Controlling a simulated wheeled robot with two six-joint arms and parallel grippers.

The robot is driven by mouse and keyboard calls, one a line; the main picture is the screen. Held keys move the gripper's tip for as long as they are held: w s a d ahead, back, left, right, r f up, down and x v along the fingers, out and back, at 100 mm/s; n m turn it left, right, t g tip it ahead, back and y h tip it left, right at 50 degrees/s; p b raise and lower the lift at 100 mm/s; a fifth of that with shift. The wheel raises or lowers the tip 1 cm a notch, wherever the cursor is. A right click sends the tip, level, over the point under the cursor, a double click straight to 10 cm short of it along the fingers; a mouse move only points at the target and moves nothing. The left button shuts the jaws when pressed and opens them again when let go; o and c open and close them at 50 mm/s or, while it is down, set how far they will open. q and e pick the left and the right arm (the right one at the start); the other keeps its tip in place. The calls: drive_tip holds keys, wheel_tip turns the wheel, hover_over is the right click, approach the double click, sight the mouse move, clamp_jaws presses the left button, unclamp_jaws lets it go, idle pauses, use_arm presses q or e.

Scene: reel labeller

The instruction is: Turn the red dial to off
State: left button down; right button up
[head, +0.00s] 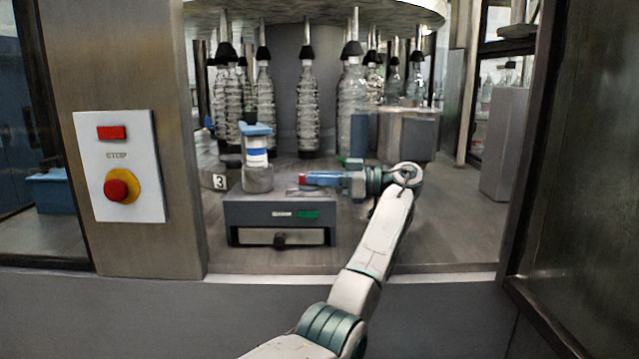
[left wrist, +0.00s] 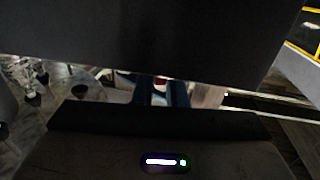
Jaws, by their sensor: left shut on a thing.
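The red dial (head: 302,179) shows as a small red piece at the tips of my left gripper (head: 310,179), over the right part of the labeller's dark box (head: 280,214). The gripper points left and is shut on the dial. In the left wrist view the red dial (left wrist: 160,80) shows between the blue fingers (left wrist: 163,92), partly hidden by a dark body above. I cannot read the dial's setting. My right gripper is not in view.
A white and blue reel unit (head: 256,152) stands on the box, left of the gripper. Clear bottles (head: 308,105) hang behind. A panel (head: 122,165) with a red stop button (head: 120,187) is on the left post. The floor at right is clear.

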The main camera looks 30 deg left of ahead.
use_arm(q)
drive_tip(key=shift+f+g, duration=0.1)
drive_tip(key=shift+g, duration=0.2)
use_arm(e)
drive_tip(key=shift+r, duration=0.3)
use_arm(q)
drive_tip(key=c, duration=1.5)
unclamp_jaws()
drive_tip(key=shift+a, duration=0.1)
drive_tip(key=shift+o, duration=0.2)
